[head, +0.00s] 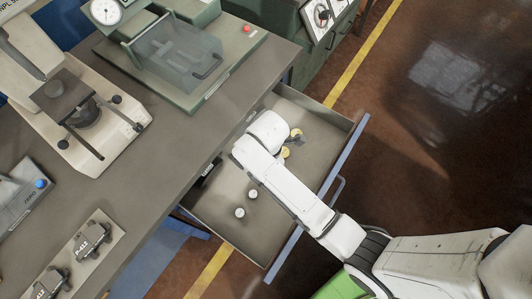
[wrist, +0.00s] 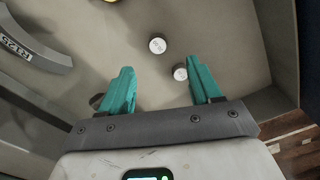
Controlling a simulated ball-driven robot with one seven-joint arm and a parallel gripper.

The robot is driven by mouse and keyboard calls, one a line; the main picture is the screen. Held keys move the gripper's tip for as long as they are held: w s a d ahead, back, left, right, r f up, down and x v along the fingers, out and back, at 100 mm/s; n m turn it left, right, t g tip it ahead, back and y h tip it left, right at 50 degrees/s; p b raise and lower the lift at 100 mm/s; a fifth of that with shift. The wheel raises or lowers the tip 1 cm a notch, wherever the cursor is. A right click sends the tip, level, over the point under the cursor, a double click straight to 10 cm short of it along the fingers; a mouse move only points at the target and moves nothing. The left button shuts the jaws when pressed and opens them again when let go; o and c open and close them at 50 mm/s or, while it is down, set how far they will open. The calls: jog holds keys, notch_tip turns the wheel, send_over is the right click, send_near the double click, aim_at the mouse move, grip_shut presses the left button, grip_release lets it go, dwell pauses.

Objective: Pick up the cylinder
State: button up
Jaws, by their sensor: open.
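Two small pale cylinders lie in the open drawer; which one the task means cannot be told. In the head view, one (head: 252,194) is just above and right of the other (head: 239,212). In the wrist view, one cylinder (wrist: 157,45) is beyond the fingertips, between their lines. The other (wrist: 180,73) is close to the right finger's inner side; contact cannot be told. My gripper (wrist: 160,65) has two teal fingers spread wide, with nothing held. In the head view my arm reaches over the drawer and hides the fingers.
The drawer (head: 222,212) has raised walls around the cylinders. A dark curved part with a label (wrist: 30,42) lies left in the wrist view. Yellow round pieces (head: 286,152) lie beside my arm. A grey workbench (head: 170,140) with machines stands left of the drawer.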

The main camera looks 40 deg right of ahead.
notch_tip(320, 180, down, 4)
jog(key=shift+f, duration=0.25)
jog(key=shift+w+a+f, duration=0.1)
jog(key=shift+w+f, duration=0.05)
jog(key=shift+f, duration=1.2)
jog(key=shift+w+a+f, duration=0.1)
jog(key=shift+f, duration=1.25)
jog(key=shift+c, duration=0.2)
jog(key=c, duration=1.1)
jog(key=shift+r, duration=0.1)
